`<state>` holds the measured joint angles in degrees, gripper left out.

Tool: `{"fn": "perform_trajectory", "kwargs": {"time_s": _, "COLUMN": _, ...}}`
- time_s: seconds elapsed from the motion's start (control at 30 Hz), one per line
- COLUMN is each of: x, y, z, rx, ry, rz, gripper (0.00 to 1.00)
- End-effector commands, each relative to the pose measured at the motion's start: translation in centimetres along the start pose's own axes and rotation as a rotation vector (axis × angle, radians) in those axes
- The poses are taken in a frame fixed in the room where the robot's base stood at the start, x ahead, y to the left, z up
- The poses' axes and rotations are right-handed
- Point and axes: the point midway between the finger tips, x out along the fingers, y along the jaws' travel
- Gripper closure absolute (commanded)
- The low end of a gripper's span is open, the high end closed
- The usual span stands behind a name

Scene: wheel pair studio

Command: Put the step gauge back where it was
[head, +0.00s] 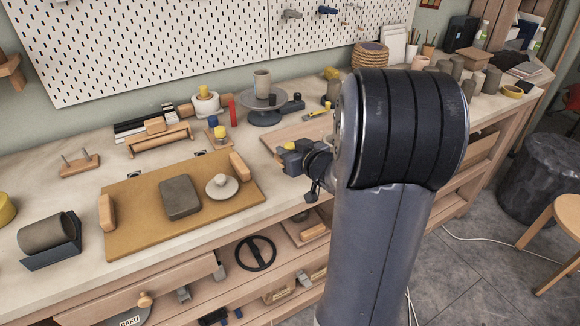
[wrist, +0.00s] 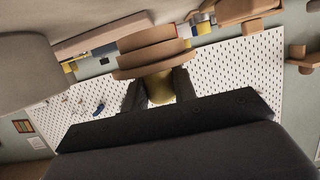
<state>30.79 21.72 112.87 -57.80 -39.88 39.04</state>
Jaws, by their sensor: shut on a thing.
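My gripper (wrist: 160,90) is shut on a yellow grip (wrist: 160,86) in the wrist view. Brown wooden pieces (wrist: 152,55), layered like steps, sit just beyond the fingers; they look like part of the held step gauge. In the head view my gripper (head: 297,158) is held out over the bench's front part, left of my arm. A small yellow patch (head: 290,145) shows at its jaws there. The gauge's wooden part is hard to make out in that view, and my arm hides some of the bench. I cannot tell which spot the gauge came from.
A brown board (head: 150,225) holds a grey slab (head: 180,196) and a pale knobbed disc (head: 221,186). A wooden stand (head: 160,141) and a small block with coloured tools (head: 216,138) stand nearby. A pegboard (head: 180,45) backs the bench.

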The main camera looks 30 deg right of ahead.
Motion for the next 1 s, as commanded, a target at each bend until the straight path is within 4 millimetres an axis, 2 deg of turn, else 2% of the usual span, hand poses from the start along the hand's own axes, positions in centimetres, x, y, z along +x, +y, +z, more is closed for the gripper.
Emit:
{"fn": "perform_trajectory", "kwargs": {"time_s": 0.23, "x": 1.0, "y": 0.0, "z": 3.3, "rx": 0.002, "ry": -0.001, "rz": 0.000, "gripper": 1.00}}
{"fn": "perform_trajectory", "kwargs": {"time_s": 0.67, "x": 1.2, "y": 0.0, "z": 3.9, "rx": 0.000, "ry": 0.000, "rz": 0.001, "gripper": 1.00}}
{"fn": "perform_trajectory", "kwargs": {"time_s": 0.7, "x": 1.2, "y": 0.0, "z": 3.9, "rx": 0.000, "ry": 0.000, "rz": 0.001, "gripper": 0.72}}
{"fn": "perform_trajectory", "kwargs": {"time_s": 0.93, "x": 1.2, "y": 0.0, "z": 3.8, "rx": 0.000, "ry": 0.000, "rz": 0.001, "gripper": 0.53}}
{"fn": "perform_trajectory", "kwargs": {"time_s": 1.0, "x": 1.2, "y": 0.0, "z": 3.8, "rx": 0.000, "ry": 0.000, "rz": 0.001, "gripper": 0.52}}
